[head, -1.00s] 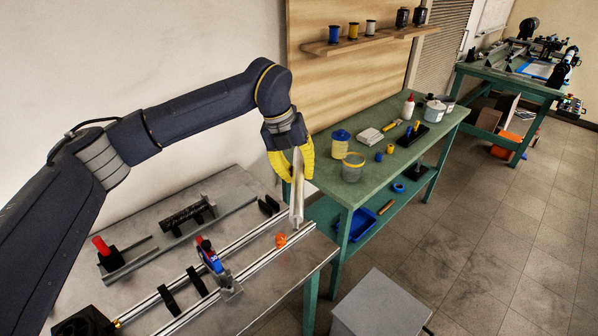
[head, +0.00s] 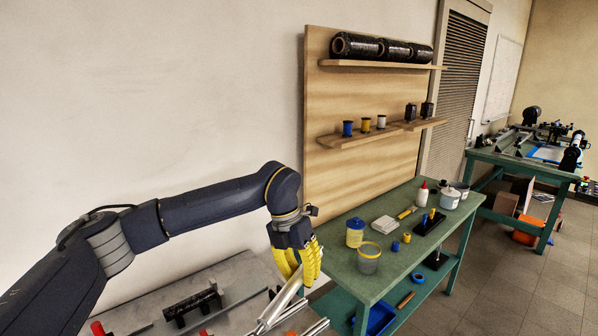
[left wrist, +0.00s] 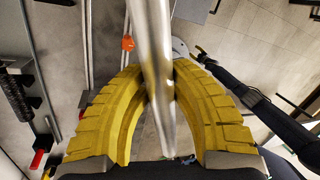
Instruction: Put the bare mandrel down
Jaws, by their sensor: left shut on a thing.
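The bare mandrel (head: 275,312) is a smooth silver tube. My left gripper (head: 309,268) has yellow ribbed fingers and is shut on it. In the head view the mandrel slants down and left from the fingers, over the right end of the grey metal table (head: 238,272); its lower end is near the bottom picture edge. In the left wrist view the mandrel (left wrist: 153,55) runs between the two curved fingers (left wrist: 157,85) and out past the top edge. I cannot tell whether it touches anything below.
A black wound tube (head: 193,303) lies on a holder on the metal table. An orange part (left wrist: 128,43) sits by the rails in the wrist view.

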